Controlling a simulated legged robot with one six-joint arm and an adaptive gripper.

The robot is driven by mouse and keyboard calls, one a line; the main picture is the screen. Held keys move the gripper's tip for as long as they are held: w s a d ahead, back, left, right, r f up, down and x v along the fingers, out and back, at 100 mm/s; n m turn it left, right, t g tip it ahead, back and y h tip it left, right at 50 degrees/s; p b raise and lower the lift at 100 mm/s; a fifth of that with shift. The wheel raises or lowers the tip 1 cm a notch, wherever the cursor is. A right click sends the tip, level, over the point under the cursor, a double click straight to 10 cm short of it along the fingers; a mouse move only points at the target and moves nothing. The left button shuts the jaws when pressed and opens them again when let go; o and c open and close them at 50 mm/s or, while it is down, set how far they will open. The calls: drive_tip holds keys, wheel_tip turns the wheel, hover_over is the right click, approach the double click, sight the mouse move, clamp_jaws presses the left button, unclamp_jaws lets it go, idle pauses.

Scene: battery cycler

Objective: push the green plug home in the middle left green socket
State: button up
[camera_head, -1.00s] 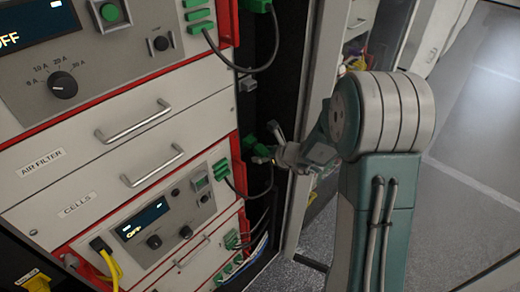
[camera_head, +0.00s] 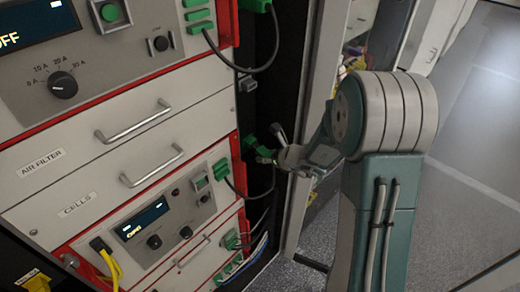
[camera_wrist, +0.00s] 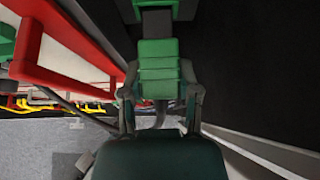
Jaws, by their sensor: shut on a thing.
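My gripper (camera_head: 272,146) is beside the right edge of the rack, at the height of the lower unit. In the wrist view its two fingers (camera_wrist: 158,84) lie on either side of a ribbed green plug (camera_wrist: 159,62), shut on it. A cable hangs below the plug. Beyond the plug are a dark grey part (camera_wrist: 157,22) and a green piece at the top edge. In the head view a green piece (camera_head: 249,143) shows at the rack edge by my gripper. I cannot tell how deep the plug sits; the socket opening is hidden.
The rack's red frame (camera_wrist: 60,55) runs close on the left in the wrist view. Another green plug with a black cable (camera_head: 222,168) is on the lower unit's front. A dark post stands behind my gripper. Open floor (camera_head: 470,150) lies to the right.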

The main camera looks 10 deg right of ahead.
drive_tip(key=shift+s+d+f, duration=0.25)
drive_tip(key=shift+s+d, duration=0.2)
drive_tip(key=shift+s, duration=0.15)
drive_tip(key=shift+s+d+f, duration=0.25)
drive_tip(key=shift+s+d, duration=0.15)
drive_tip(key=shift+s, duration=0.2)
drive_tip(key=shift+s+d+f, duration=0.25)
drive_tip(key=shift+s+d, duration=0.2)
drive_tip(key=shift+s, duration=0.15)
idle(0.4)
idle(0.6)
drive_tip(key=shift+s+d+r+g+h, duration=0.85)
drive_tip(key=shift+s+r+g+h, duration=0.35)
drive_tip(key=shift+r+g, duration=0.5)
drive_tip(key=shift+w+a, duration=0.6)
drive_tip(key=shift+w, duration=0.2)
drive_tip(key=shift+w+a, duration=0.55)
drive_tip(key=shift+w, duration=0.3)
drive_tip(key=shift+w+a, duration=0.6)
drive_tip(key=shift+w, duration=0.2)
drive_tip(key=shift+w+a, duration=0.45)
drive_tip(key=shift+w, duration=0.15)
idle(0.5)
